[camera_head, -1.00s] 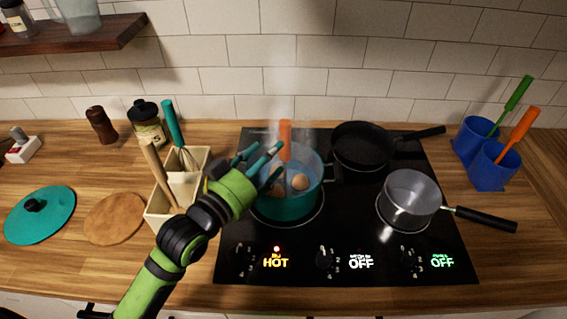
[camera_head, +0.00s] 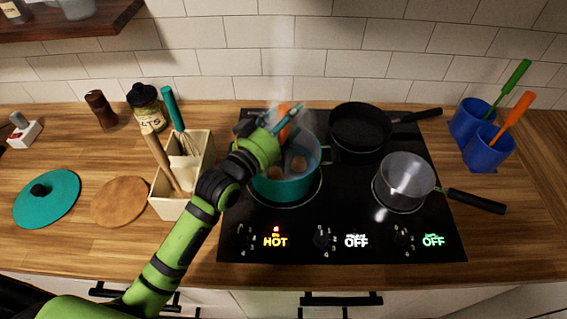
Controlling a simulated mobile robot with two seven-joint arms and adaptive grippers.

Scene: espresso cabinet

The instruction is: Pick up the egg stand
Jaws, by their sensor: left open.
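The egg stand's orange upright handle (camera_head: 284,129) rises from a steaming teal pot (camera_head: 288,189) on the left front burner. The rest of the stand is hidden in the pot. Brown eggs (camera_head: 299,163) show in the water. My left gripper (camera_head: 273,115) is above the pot at the handle, with its fingers open around or just beside it; I cannot tell which. The green wrist covers the pot's left side. My right gripper is not in view.
A black frying pan (camera_head: 361,129) and a grey saucepan (camera_head: 407,178) stand on the cooktop (camera_head: 340,220). A cream utensil holder (camera_head: 203,156) is close left of my arm. Blue holders (camera_head: 488,150) stand right. Free counter lies front left.

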